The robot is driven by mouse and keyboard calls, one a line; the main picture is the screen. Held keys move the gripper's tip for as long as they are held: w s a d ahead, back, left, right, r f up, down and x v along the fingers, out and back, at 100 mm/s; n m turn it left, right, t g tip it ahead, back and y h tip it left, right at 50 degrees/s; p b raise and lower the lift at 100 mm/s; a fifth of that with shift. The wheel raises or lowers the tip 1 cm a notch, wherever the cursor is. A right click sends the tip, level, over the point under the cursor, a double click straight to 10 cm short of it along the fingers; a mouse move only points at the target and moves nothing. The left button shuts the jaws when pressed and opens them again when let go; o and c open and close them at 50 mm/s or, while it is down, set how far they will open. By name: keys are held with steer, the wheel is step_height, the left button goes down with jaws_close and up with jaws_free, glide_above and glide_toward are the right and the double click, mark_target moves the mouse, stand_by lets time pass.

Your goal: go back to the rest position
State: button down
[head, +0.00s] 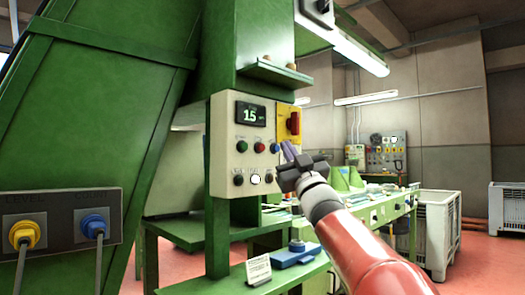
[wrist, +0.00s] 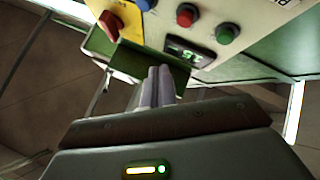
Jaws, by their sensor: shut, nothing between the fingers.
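My gripper (head: 287,149) is raised on the red arm, in front of and just right of the cream control panel (head: 229,133). Its two pale fingers are together with nothing between them. The fingers also show side by side in the wrist view (wrist: 154,84), pointing toward the panel's edge. I see no contact with the panel. The panel has a display (head: 250,114) that seems to read 1.5, a row of green, red and blue buttons, and knobs below. A red switch (head: 293,123) sits on a yellow plate at the panel's right side.
Green machine housing (head: 100,110) fills the left. A blue device (head: 295,256) and a small white card (head: 259,270) are on the green bench below. Grey crates (head: 437,232) stand at the right. Open air surrounds the gripper on its right.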

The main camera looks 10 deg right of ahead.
steer(key=shift+f, duration=0.1)
stand_by(0.6)
steer(key=s+d+f+m+g+h, duration=0.1)
steer(key=s+f+m+g+h, duration=0.4)
steer(key=f, duration=0.7)
steer(key=s+d+f+m+g+h, duration=0.1)
steer(key=s+f+m+g+h, duration=0.3)
steer(key=s+f, duration=0.6)
steer(key=s+a+f+g, duration=0.1)
steer(key=s+f+g, duration=0.4)
steer(key=s+f, duration=0.5)
steer(key=s+a+f+n+g, duration=0.1)
steer(key=s+f+g, duration=0.4)
steer(key=s+f, duration=0.6)
step_height(320, 180, down, 5)
steer(key=shift+a+f+n+g+y, duration=0.15)
steer(key=shift+a+n+g+y, duration=0.15)
steer(key=shift+a+y, duration=0.15)
